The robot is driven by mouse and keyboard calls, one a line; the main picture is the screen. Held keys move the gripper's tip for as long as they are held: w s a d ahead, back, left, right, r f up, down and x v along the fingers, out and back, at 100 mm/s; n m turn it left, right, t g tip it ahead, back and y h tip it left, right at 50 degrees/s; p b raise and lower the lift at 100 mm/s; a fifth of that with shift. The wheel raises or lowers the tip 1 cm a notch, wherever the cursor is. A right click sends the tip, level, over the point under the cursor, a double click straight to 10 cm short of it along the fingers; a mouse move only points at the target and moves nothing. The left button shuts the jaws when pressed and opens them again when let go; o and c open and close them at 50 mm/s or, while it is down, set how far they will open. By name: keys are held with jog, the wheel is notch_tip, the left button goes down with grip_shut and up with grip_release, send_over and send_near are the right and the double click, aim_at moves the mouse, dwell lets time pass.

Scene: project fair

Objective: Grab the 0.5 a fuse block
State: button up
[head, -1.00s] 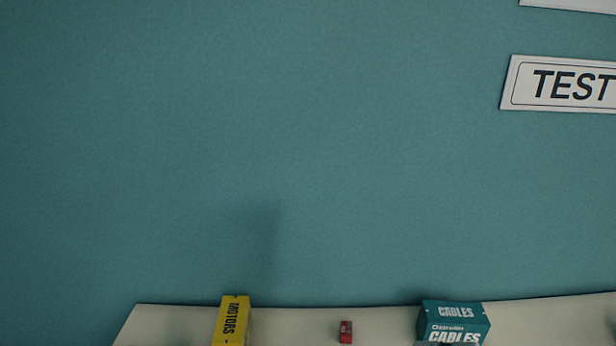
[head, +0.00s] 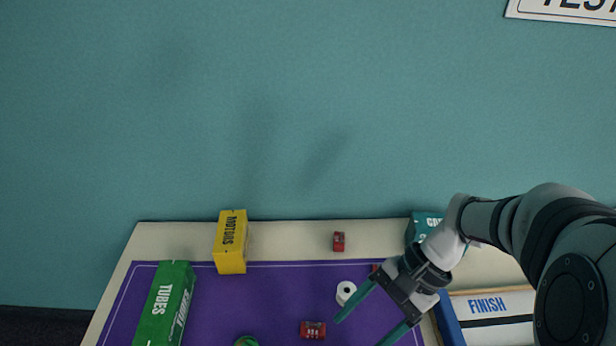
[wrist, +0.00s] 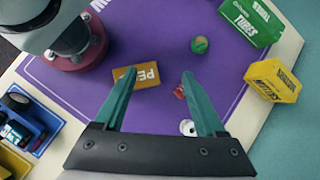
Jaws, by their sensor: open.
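Small red blocks show in the head view; their markings are too small to read, so I cannot tell which is the 0.5 A fuse block. One red block (head: 338,241) is on the pale strip near the wall. Another red block (head: 313,329) lies on the purple mat, left of my gripper (head: 360,331). A sliver of red also shows by the arm. In the wrist view my gripper (wrist: 158,73) is open with teal fingers, and a red block (wrist: 179,91) is beside the right finger, partly hidden by it.
A white roll (head: 346,291) is near the fingers. Yellow MOTORS box (head: 230,242), green TUBES box (head: 166,305) and teal box (head: 421,228) stand around. A blue tray (wrist: 35,118) is left.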

jog(key=w+d+f+m+t+y, duration=0.1)
jog(key=w+d+f+m+y, duration=0.45)
jog(key=f, duration=0.25)
jog(key=m+t+y, duration=0.1)
jog(key=m+t, duration=0.2)
send_near(321, 330)
jog(key=x, duration=1)
jog(key=shift+a, duration=0.2)
grip_shut()
